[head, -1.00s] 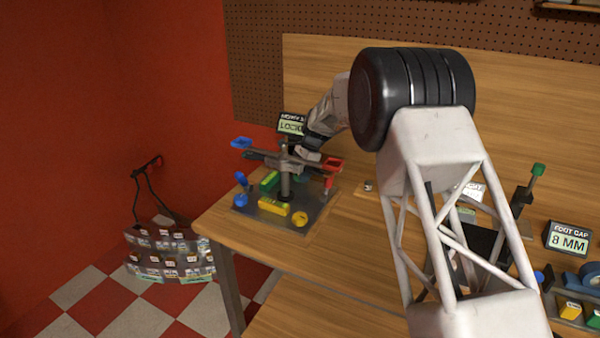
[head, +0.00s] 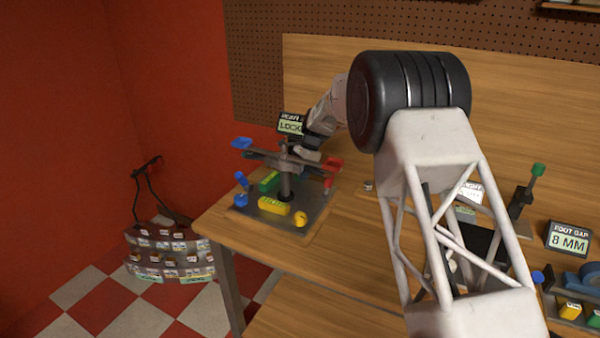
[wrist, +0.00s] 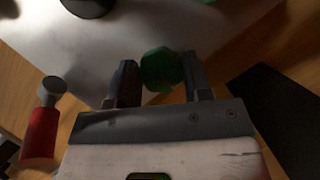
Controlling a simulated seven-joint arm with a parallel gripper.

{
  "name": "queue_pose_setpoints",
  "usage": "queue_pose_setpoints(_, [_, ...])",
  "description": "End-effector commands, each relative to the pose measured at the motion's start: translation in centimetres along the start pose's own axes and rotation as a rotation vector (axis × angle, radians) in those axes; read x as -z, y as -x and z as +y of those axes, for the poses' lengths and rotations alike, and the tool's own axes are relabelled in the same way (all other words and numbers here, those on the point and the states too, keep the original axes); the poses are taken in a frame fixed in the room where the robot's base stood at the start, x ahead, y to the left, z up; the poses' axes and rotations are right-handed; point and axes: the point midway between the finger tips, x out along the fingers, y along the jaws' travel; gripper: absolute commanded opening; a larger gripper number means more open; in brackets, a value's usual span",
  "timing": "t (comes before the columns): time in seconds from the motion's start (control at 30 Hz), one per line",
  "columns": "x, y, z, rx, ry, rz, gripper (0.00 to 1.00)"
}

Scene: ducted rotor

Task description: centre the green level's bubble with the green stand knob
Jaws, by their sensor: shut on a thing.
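The green level (head: 269,182) lies on the stand's grey base plate (head: 322,207), behind the yellow level (head: 273,206). Its bubble is too small to make out. The green stand knob (wrist: 162,70) shows in the wrist view between the two fingers of my gripper (wrist: 162,82), which is shut on it. In the head view my gripper (head: 306,154) is at the far side of the stand, partly covered by the rotor's arms, and I cannot make out the green knob there.
The rotor's arms, with a blue end (head: 241,143) and a red end (head: 331,164), spread over the plate close to my gripper. A yellow knob (head: 300,218) and a blue knob (head: 241,200) stand at plate corners. A display (head: 290,124) stands behind.

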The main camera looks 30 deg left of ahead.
Motion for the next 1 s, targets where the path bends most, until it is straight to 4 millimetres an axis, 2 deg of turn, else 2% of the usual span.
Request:
queue_pose_setpoints(0.27, [0.01,-0.07,-0.1,-0.073,0.176,0.0,0.22])
queue_pose_setpoints(1.0, [-0.13,-0.06,-0.2,-0.34,0.819,0.0,0.22])
